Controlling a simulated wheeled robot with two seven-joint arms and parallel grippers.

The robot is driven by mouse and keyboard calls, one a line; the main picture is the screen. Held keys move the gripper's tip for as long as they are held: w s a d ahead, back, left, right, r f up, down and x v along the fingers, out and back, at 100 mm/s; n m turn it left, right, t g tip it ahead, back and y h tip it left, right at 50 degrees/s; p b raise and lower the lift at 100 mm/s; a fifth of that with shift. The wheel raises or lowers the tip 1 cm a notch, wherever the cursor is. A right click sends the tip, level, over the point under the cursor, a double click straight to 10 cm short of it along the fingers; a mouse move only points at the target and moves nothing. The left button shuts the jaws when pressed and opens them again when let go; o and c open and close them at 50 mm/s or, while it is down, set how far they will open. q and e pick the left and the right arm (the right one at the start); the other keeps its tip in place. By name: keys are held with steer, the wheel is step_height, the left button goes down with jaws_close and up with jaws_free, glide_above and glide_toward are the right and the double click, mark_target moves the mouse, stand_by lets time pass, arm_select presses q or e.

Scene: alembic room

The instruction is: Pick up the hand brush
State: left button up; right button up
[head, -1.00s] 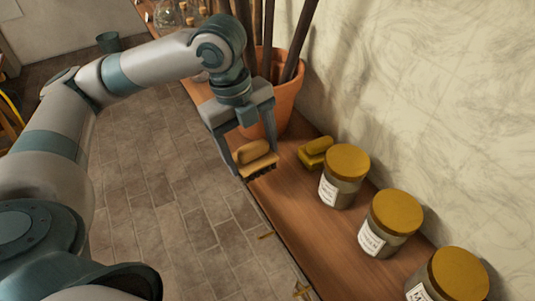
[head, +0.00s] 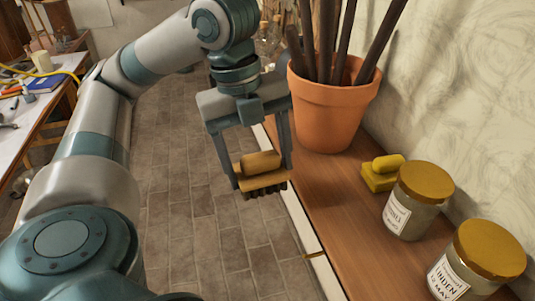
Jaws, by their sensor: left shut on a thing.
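The hand brush (head: 262,163) has a tan wooden back and grip with dark bristles pointing down. My left gripper (head: 262,178) is shut on it, with one finger at each end of the brush. The brush hangs in the air beside the left edge of the wooden shelf (head: 330,205), over or near the tiled floor. My right gripper is not in view.
A terracotta pot (head: 335,112) with dark rods stands at the back of the shelf. A yellow block-like thing (head: 381,173) and two yellow-lidded jars (head: 417,200) (head: 475,262) stand to the right. A cluttered table (head: 35,100) is at far left. The floor between is clear.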

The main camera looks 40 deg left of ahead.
mark_target(241, 170)
arm_select(q)
steer(key=s+a+b, duration=0.1)
steer(key=s, duration=0.1)
steer(key=shift+s+a+f+b, duration=0.15)
steer(key=shift+s+a+b, duration=0.2)
steer(key=shift+s+a, duration=0.05)
steer(key=shift+s+a+b, duration=0.45)
steer(key=shift+s+b, duration=0.2)
steer(key=shift+s, duration=0.2)
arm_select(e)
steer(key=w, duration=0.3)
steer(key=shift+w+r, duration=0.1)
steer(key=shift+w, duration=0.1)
arm_select(q)
steer(key=shift+r, duration=0.2)
steer(key=o, duration=0.6)
steer(key=shift+c, duration=0.2)
steer(key=c, duration=0.4)
